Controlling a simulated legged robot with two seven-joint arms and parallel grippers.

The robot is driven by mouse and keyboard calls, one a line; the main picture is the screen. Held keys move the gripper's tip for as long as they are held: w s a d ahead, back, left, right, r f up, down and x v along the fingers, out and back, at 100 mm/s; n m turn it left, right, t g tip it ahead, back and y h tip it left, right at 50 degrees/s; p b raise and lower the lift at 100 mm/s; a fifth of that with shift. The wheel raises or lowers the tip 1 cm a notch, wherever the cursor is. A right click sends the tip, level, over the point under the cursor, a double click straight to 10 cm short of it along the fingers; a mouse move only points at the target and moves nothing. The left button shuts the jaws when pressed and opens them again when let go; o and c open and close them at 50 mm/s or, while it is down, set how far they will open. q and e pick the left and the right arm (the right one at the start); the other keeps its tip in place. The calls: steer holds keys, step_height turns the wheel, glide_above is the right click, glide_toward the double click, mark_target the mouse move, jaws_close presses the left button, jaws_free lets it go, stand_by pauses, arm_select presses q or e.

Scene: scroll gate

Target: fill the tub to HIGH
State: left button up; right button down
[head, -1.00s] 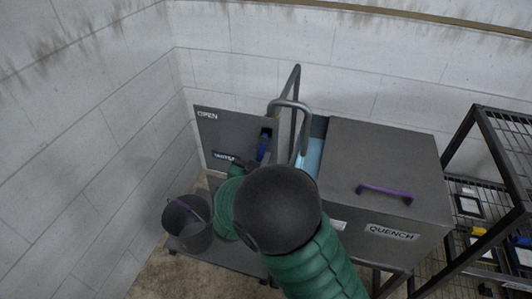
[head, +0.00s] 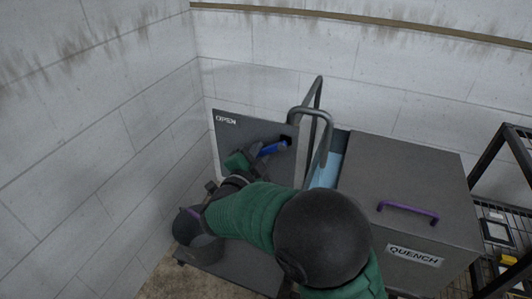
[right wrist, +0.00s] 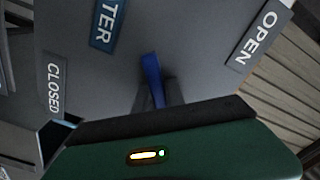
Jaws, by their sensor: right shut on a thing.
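The blue valve lever (head: 272,148) sits on a grey panel (head: 230,140) and points left and slightly down from its pivot. My right gripper (head: 256,156) is shut on the lever's outer end. In the right wrist view the blue lever (right wrist: 152,75) stands between the dark fingers, with the OPEN label (right wrist: 255,40) to the right and the CLOSED label (right wrist: 57,85) to the left. The tub (head: 405,190), marked QUENCH, has light-blue water (head: 328,170) showing at its left end. No level mark or stream is readable. My left gripper is out of view.
A grey bent pipe (head: 318,120) rises between the panel and the tub. A purple handle (head: 408,210) is on the tub's lid. A dark bucket (head: 203,248) stands below my right forearm. A wire shelf (head: 505,220) is at the right.

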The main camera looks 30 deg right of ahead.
steer(key=shift+w+r, duration=0.1)
steer(key=shift+r, duration=0.15)
stand_by(0.3)
steer(key=c, duration=1.8)
jaws_free()
steer(key=o, duration=0.4)
steer(key=shift+w+d+f, duration=0.1)
steer(key=shift+w+f, duration=0.05)
steer(key=shift+f, duration=0.05)
steer(key=shift+f, duration=0.1)
